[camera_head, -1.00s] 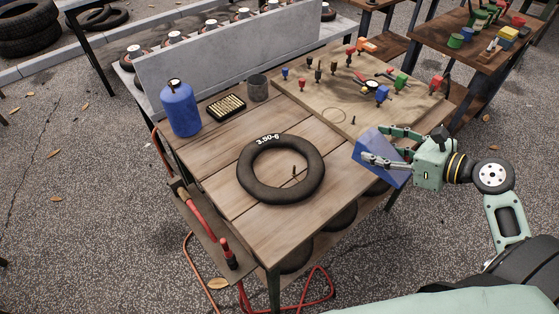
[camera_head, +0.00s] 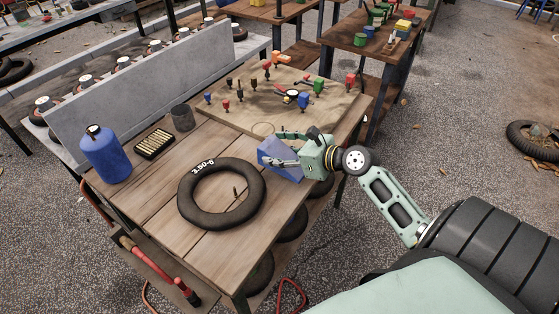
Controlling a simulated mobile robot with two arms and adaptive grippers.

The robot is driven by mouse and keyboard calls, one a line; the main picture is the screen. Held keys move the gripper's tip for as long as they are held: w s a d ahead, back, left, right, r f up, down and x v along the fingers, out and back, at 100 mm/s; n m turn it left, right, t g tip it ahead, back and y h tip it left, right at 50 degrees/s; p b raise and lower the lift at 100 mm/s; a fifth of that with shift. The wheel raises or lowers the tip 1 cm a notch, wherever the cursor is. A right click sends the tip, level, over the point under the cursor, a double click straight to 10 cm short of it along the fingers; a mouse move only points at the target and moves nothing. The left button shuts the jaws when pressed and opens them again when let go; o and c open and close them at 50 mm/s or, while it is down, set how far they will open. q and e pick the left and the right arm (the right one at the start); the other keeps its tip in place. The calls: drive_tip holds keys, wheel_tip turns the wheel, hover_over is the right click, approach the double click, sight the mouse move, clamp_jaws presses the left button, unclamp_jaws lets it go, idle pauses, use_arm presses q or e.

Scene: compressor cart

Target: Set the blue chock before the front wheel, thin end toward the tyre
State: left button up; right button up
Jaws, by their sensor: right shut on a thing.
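The blue chock (camera_head: 276,160) is a wedge-shaped block by the right edge of the wooden workbench top (camera_head: 150,205). My right gripper (camera_head: 284,150) is shut on it, with fingers across its upper and lower sides. Whether the chock touches the bench or is held above it, I cannot tell. Its thin end is hard to make out. A black tyre marked 3.50-6 (camera_head: 187,196) lies flat on the bench, left of the chock. I cannot make out a front wheel of a cart. My left gripper is not in view.
A blue bottle (camera_head: 105,155), a cartridge tray (camera_head: 154,144) and a grey cup (camera_head: 182,118) stand at the bench's back left. A board (camera_head: 235,112) with coloured fittings lies behind the chock. A tyre (camera_head: 533,142) lies on the open ground at right.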

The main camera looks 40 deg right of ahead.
drive_tip(key=shift+f, duration=1.65)
drive_tip(key=o, duration=1.5)
drive_tip(key=shift+s+f+b, duration=0.1)
drive_tip(key=shift+f+b, duration=0.05)
drive_tip(key=shift+b, duration=0.15)
